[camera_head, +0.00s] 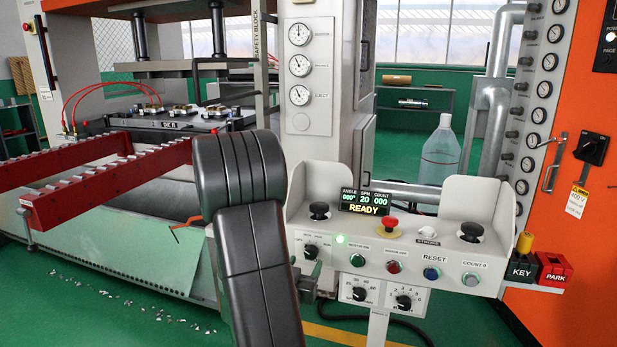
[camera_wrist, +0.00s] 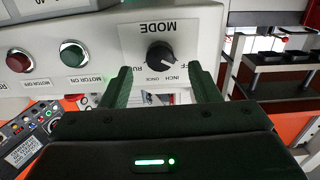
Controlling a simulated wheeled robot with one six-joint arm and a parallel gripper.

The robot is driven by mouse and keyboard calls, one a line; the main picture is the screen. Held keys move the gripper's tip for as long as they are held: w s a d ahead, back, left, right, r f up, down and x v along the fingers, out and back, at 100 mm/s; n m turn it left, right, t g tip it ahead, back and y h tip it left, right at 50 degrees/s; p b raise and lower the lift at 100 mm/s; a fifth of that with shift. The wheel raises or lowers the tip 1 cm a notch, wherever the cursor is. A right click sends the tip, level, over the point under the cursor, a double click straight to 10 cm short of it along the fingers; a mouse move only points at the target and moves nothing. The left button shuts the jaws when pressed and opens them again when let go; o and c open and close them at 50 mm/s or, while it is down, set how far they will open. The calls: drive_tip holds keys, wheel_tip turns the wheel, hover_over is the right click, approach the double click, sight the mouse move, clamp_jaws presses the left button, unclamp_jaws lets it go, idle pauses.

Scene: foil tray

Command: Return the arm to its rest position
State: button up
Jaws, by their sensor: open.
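My gripper (camera_wrist: 163,80) is open in the wrist view, with its two dark fingers spread and nothing between them. The black mode knob (camera_wrist: 161,54) on the light panel shows just beyond and between the fingertips; no contact is visible. The wrist view shows the panel lettering upside down. The knob's white mark points to the lower right, near the INCH and OFF labels; which one it marks is unclear. In the head view the mode knob (camera_head: 311,252) sits at the console's left, right beside my black arm.
The press console (camera_head: 460,258) has a lit READY display (camera_head: 366,201), a red mushroom button (camera_head: 390,225) and black palm buttons. Red rails (camera_head: 110,180) reach in from the left. A water bottle (camera_head: 440,150) stands behind. Green floor with metal scraps is open at lower left.

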sight(310, 254)
drive_tip(key=x, duration=0.4)
drive_tip(key=shift+w+d, duration=0.15)
drive_tip(key=shift+w, duration=0.2)
drive_tip(key=shift+s, duration=0.15)
drive_tip(key=v, duration=1.3)
drive_tip(key=x, duration=1.3)
drive_tip(key=m, duration=0.3)
drive_tip(key=shift+m, duration=0.4)
drive_tip(key=m+p, duration=0.2)
drive_tip(key=m, duration=0.2)
drive_tip(key=v, duration=1.2)
drive_tip(key=shift+s+b, duration=0.2)
drive_tip(key=shift+b, duration=0.2)
